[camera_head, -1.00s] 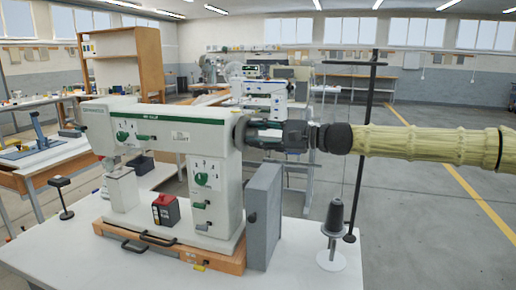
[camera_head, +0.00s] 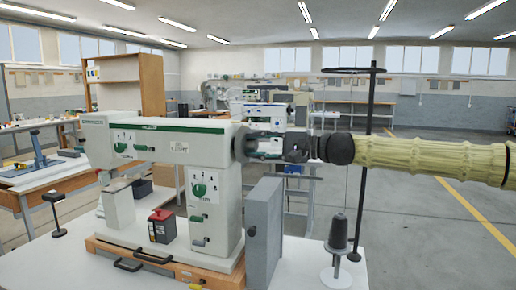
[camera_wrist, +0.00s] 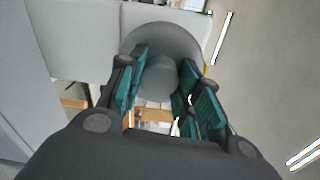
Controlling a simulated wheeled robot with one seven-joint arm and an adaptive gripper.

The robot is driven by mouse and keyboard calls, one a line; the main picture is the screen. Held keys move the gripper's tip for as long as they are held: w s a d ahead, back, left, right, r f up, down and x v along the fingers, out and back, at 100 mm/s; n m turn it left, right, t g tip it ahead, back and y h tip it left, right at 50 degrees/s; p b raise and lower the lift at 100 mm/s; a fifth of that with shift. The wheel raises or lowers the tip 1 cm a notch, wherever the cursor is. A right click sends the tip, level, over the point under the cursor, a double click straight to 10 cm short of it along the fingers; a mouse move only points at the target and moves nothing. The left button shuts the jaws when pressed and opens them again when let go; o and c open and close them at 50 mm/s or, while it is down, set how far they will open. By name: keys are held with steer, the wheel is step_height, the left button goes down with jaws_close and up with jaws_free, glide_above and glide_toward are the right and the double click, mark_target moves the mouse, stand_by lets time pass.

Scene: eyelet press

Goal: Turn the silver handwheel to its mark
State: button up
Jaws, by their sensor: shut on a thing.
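The silver handwheel (camera_head: 239,142) is on the right end of the white sewing-machine-like press (camera_head: 165,140), seen nearly edge-on in the head view. In the wrist view the handwheel (camera_wrist: 172,38) is a grey disc with a round hub (camera_wrist: 158,80) in front of it. My gripper (camera_head: 254,143) reaches in from the right, level with the wheel. In the wrist view the green-padded fingers of my gripper (camera_wrist: 160,88) stand on both sides of the hub, shut on it. I cannot make out a mark on the wheel.
A grey box (camera_head: 263,230) stands on the white table (camera_head: 305,270) below my gripper. A thread cone (camera_head: 338,235) and a tall black stand (camera_head: 366,150) are near my arm. A black and red box (camera_head: 161,226) sits by the press. Open floor lies to the right.

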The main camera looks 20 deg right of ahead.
steer(key=o, duration=1.1)
steer(key=shift+c, duration=0.2)
steer(key=shift+s+d, duration=0.1)
steer(key=v, duration=1.1)
steer(key=shift+s+d, duration=0.2)
steer(key=shift+d, duration=0.15)
steer(key=shift+f, duration=0.1)
